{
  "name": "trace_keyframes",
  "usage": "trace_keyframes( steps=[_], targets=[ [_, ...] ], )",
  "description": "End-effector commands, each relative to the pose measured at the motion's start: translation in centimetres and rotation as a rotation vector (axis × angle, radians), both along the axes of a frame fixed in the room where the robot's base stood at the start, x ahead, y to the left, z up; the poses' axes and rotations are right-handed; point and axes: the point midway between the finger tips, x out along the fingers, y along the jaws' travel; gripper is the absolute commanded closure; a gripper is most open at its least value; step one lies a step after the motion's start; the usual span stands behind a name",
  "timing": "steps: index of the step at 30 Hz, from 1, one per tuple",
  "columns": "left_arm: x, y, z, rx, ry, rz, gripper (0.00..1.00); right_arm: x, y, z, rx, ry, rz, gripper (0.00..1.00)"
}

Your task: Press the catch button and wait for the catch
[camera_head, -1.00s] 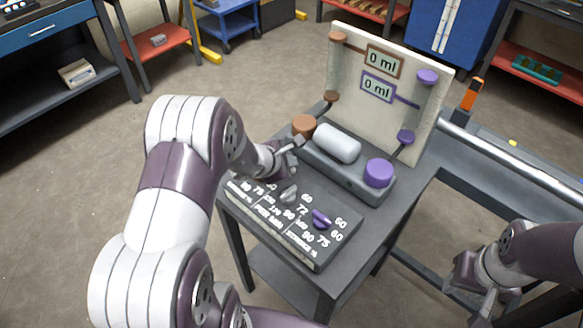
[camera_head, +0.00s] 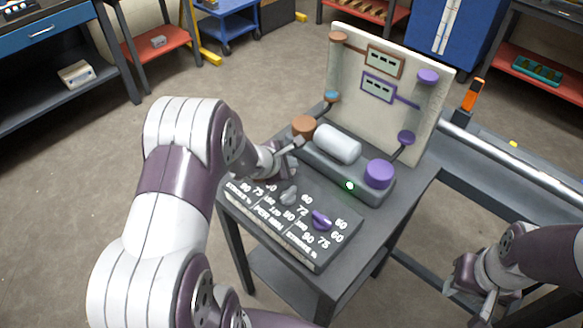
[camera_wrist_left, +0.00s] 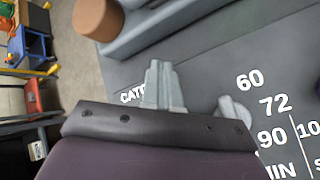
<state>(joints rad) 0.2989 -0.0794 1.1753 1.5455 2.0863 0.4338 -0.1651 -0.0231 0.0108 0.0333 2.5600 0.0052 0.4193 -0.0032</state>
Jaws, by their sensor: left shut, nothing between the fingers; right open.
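My left gripper (camera_head: 296,144) is shut and empty, low over the table beside the brown cap (camera_head: 303,126) of the grey device (camera_head: 350,178). In the left wrist view its shut fingers (camera_wrist_left: 158,68) are beside a partly hidden white label (camera_wrist_left: 131,96) starting "CATC". I cannot make out the catch button itself, or whether the fingers touch it. The brown cap (camera_wrist_left: 97,18) also shows there, apart from the fingers. A small green light (camera_head: 350,186) glows on the device. Both displays, brown-framed (camera_head: 384,62) and purple-framed (camera_head: 378,87), show dashes. My right gripper (camera_head: 484,293) is open at the lower right.
A dial panel (camera_head: 322,245) with a grey knob (camera_head: 288,194) and a purple knob (camera_head: 321,219) lies at the table's front. A purple cap (camera_head: 379,173) tops the device's right end. The upright board (camera_head: 400,120) stands behind. An orange-black post (camera_head: 472,94) stands to the right.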

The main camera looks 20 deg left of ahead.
Motion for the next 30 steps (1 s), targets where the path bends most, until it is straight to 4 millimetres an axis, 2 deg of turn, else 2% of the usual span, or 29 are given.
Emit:
trace_keyframes(
  steps=[3, 14, 25, 30],
  targets=[
    [0.0, 0.0, 1.0, 0.000, 0.000, 0.000, 1.00, 0.0, 0.0, 0.6, 0.000, 0.000, 0.000, 0.57],
    [0.0, 0.0, 1.4, 0.000, 0.000, 0.000, 1.00, 0.0, 0.0, 0.8, 0.000, 0.000, 0.000, 0.57],
    [0.0, 0.0, 6.4, 0.000, -0.001, 0.001, 1.00, 0.0, 0.0, 4.5, 0.000, 0.000, 0.000, 0.57],
    [0.0, 0.0, 7.2, 0.000, 0.001, 0.001, 1.00, 0.0, 0.0, 5.0, 0.000, 0.000, 0.000, 0.57]
  ],
)
